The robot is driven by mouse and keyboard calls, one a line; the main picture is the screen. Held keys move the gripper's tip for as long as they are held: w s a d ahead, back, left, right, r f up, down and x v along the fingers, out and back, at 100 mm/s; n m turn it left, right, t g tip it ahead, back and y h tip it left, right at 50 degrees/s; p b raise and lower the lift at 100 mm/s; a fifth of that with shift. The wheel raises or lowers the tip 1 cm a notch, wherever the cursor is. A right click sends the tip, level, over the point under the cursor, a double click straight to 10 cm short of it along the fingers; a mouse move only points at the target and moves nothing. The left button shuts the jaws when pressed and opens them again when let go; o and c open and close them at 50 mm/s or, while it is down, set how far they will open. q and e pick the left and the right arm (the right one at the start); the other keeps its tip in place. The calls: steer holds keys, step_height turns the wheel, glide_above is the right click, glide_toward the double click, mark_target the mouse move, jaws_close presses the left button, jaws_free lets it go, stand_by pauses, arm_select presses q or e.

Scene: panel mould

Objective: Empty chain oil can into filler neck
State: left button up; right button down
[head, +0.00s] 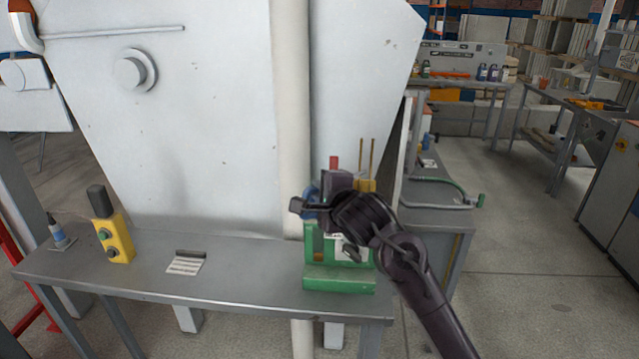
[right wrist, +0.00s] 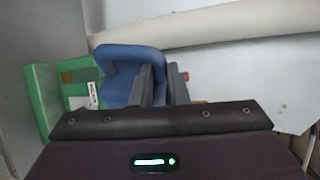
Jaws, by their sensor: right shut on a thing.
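My right gripper (head: 318,200) reaches in from the lower right and is shut on a blue can (head: 308,196). In the right wrist view the blue can (right wrist: 128,62) shows against the dark fingers (right wrist: 164,85); its opening and contents cannot be made out. A green unit (head: 338,280) stands on the grey bench just below the gripper, and shows in the right wrist view (right wrist: 42,95) left of the can. The gripper and arm hide much of its upper part. I cannot pick out the filler neck. My left gripper is not in view.
A large pale panel (head: 190,130) and a cream pipe (head: 292,120) rise close behind. Open floor lies at right.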

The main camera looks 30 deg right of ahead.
steer(key=r+m+p, duration=0.1)
steer(key=p, duration=0.1)
steer(key=d+r+m+y+p, duration=0.1)
steer(key=r+p, duration=0.1)
steer(key=p, duration=0.1)
steer(key=r+g+p, duration=0.1)
steer(key=r+p, duration=0.1)
steer(key=p, duration=0.1)
steer(key=shift+w+d+m, duration=0.2)
steer(key=shift+m, duration=0.2)
steer(key=shift+w+d+r+m+g+y, duration=0.25)
steer(key=shift+d+r+m+y, duration=0.1)
steer(key=shift+d+m+y, duration=0.2)
steer(key=shift+w+d+r+m+g+y, duration=0.25)
steer(key=shift+d+r+m+y, duration=0.15)
steer(key=shift+d, duration=0.2)
steer(key=shift+w+d+r+m+y, duration=0.15)
steer(key=shift+d+r+m+y, duration=0.15)
steer(key=shift+d, duration=0.3)
steer(key=shift+w+d+r+m+y, duration=0.1)
steer(key=shift+d+r+m+y, duration=0.2)
steer(key=shift+d, duration=0.25)
steer(key=shift+f, duration=0.1)
stand_by(4.4)
